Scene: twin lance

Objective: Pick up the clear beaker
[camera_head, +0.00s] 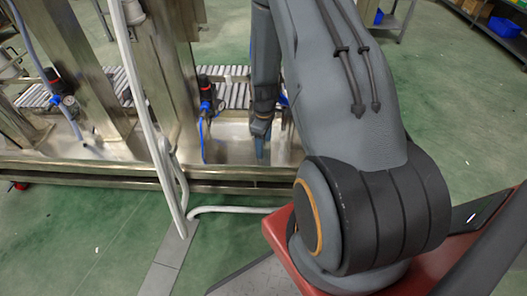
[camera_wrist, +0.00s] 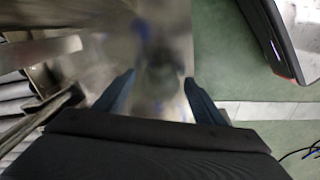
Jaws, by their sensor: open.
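My gripper (camera_wrist: 160,88) is open in the wrist view, with its two blue-grey fingers apart and pointing down over a shiny metal surface. A faint, blurred, see-through shape (camera_wrist: 163,70) shows between and beyond the fingertips. It may be the clear beaker or only a reflection; I cannot tell. Nothing is clearly held. In the head view my gripper (camera_head: 262,143) is low over the metal bench, partly hidden by my own arm. I cannot make out the beaker clearly in the head view.
The steel bench (camera_head: 215,148) carries a roller conveyor (camera_head: 232,92), metal posts (camera_head: 176,75) and a valve with a blue hose (camera_head: 205,100) left of my gripper. A white hose (camera_head: 235,209) runs by the bench's front rail. Green floor (camera_head: 458,110) is open at right.

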